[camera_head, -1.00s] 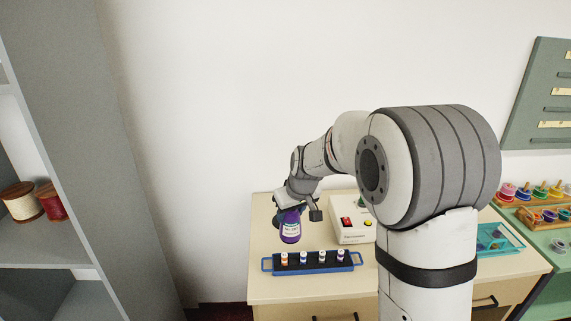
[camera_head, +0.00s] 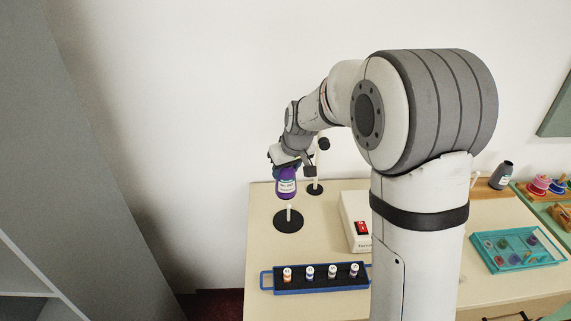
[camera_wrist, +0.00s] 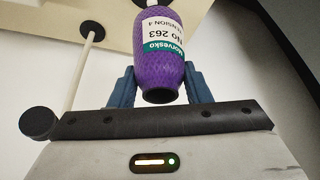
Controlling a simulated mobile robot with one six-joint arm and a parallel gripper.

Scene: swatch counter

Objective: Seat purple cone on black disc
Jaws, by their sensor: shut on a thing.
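The purple cone (camera_head: 287,184) is a purple thread cone with a white and green label. My gripper (camera_head: 285,166) is shut on it and holds it up above the counter. The wrist view also shows the cone (camera_wrist: 161,70) between the blue fingers of my gripper (camera_wrist: 158,88). The black disc (camera_head: 288,224) lies on the counter with a short white peg (camera_head: 289,213) standing up from its middle. In the head view the cone is just above the peg's top. Whether they line up in depth I cannot tell.
A second black disc (camera_head: 313,189) with a taller white post (camera_head: 317,170) stands close behind. A blue tray (camera_head: 280,286) with several small bottles is in front. A white box (camera_head: 357,222) with a red switch is to the right, and a teal tray (camera_head: 500,262) lies farther right.

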